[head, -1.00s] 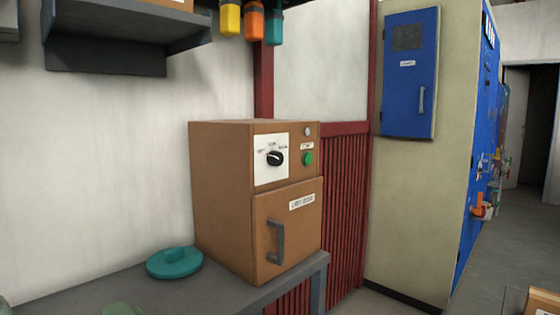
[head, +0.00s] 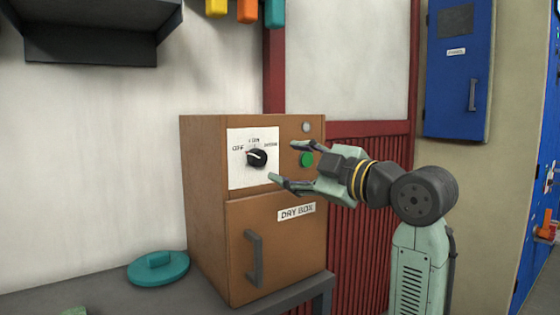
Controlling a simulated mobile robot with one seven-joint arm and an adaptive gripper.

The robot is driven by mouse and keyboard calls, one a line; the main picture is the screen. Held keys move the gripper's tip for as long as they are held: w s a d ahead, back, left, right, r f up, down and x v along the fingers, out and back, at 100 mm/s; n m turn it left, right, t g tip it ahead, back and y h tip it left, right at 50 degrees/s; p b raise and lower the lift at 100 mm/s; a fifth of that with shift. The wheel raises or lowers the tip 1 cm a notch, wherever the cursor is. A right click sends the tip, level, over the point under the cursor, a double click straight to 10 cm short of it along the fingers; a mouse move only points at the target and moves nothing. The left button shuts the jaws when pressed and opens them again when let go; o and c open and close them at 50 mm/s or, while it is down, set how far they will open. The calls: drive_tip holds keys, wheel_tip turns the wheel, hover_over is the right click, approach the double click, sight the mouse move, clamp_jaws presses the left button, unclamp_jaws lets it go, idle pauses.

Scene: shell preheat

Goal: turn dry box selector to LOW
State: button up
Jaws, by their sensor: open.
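The dry box (head: 205,190) is an orange-brown cabinet on a grey bench, with a "DRY BOX" label on its closed door. Its selector (head: 257,158) is a black knob on a white plate (head: 238,175) with OFF at left, a marking at the top that looks like LOW, and a marking at right too small to read surely. The knob seems to point toward the left, at OFF. My gripper (head: 283,162) is open and empty, just right of the knob, with one finger above and one below its height. It appears apart from the knob.
A green button (head: 306,159) sits behind my fingers, below a grey round lamp (head: 306,127). The door has a grey handle (head: 254,258). A teal lid (head: 158,268) lies on the bench (head: 90,295) at left. A dark shelf (head: 90,45) hangs above.

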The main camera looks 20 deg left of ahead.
sight(260, 158)
drive_tip(key=p+x, duration=0.1)
drive_tip(key=x, duration=0.2)
drive_tip(key=p+x, duration=0.1)
drive_tip(key=x, duration=0.2)
drive_tip(key=p+x, duration=0.1)
drive_tip(key=x, duration=0.3)
drive_tip(key=shift+w+d+f, duration=0.25)
drive_tip(key=shift+w, duration=0.05)
drive_tip(key=c, duration=1.2)
drive_tip(key=shift+o, duration=0.2)
